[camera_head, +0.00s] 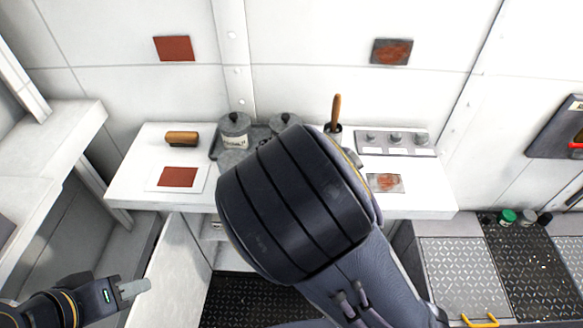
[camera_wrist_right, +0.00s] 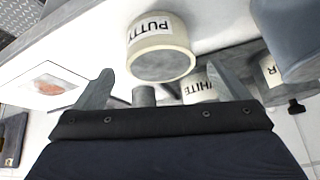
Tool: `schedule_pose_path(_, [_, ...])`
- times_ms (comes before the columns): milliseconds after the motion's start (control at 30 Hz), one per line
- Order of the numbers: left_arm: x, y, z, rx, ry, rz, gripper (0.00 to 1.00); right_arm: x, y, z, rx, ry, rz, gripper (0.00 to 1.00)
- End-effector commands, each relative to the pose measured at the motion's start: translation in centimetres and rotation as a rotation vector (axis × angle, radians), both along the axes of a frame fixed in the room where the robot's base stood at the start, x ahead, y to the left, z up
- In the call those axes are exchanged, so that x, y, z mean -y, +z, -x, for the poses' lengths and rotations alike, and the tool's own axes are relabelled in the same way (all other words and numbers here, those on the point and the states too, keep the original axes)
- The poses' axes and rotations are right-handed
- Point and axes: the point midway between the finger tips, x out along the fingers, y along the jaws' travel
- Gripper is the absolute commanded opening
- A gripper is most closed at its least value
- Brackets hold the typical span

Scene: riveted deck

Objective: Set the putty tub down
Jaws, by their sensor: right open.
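The putty tub (camera_wrist_right: 160,48) is a cream tub with a black-on-white PUTTY label, in the right wrist view against the white bench top. I cannot find it in the head view, where my right arm covers the middle of the bench. My right gripper (camera_wrist_right: 162,85) is open, its two grey fingers apart on either side of the tub's line, with visible gaps to it. Its fingers are hidden in the head view. My left gripper (camera_head: 132,288) is low at the left of the head view, away from the bench; its fingers overlap there, so its opening is unclear.
A tub marked WHITE (camera_wrist_right: 198,88) is close behind the putty tub. Grey-lidded tubs (camera_head: 235,124) stand on the bench (camera_head: 135,190).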

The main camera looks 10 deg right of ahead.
Motion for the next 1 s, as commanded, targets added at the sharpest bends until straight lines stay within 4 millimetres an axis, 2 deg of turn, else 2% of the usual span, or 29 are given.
schedule_pose_path(33, [0.0,0.0,0.0,0.0,0.0,0.0,0.36,-0.5,1.1,0.5,0.005,0.005,-0.003,0.94])
schedule_pose_path(200, [0.0,0.0,0.0,0.0,0.0,0.0,0.36,-1.2,4.0,2.1,0.002,0.004,-0.001,0.94])
schedule_pose_path(333, [0.0,0.1,0.0,0.0,0.0,0.0,0.36,-1.6,5.5,3.0,0.0,0.004,0.0,0.94])
schedule_pose_path(500, [0.0,0.1,0.0,0.0,0.0,0.0,0.36,-1.8,6.3,3.5,0.0,0.002,0.001,0.94])
schedule_pose_path(633, [0.0,0.1,0.0,0.0,0.0,0.0,0.36,-1.6,6.2,3.7,-0.012,-0.001,-0.007,0.94])
schedule_pose_path(767, [0.0,0.1,0.0,0.0,0.0,0.0,0.36,-0.3,4.1,5.2,-0.115,0.003,-0.086,0.94])
schedule_pose_path(900, [0.0,0.1,0.0,0.0,0.0,0.0,0.36,1.2,1.9,9.1,-0.287,0.062,-0.283,0.94])
schedule_pose_path(1000, [0.0,0.1,0.0,0.0,0.0,0.0,0.36,1.8,2.4,12.3,-0.34,0.151,-0.439,0.94])
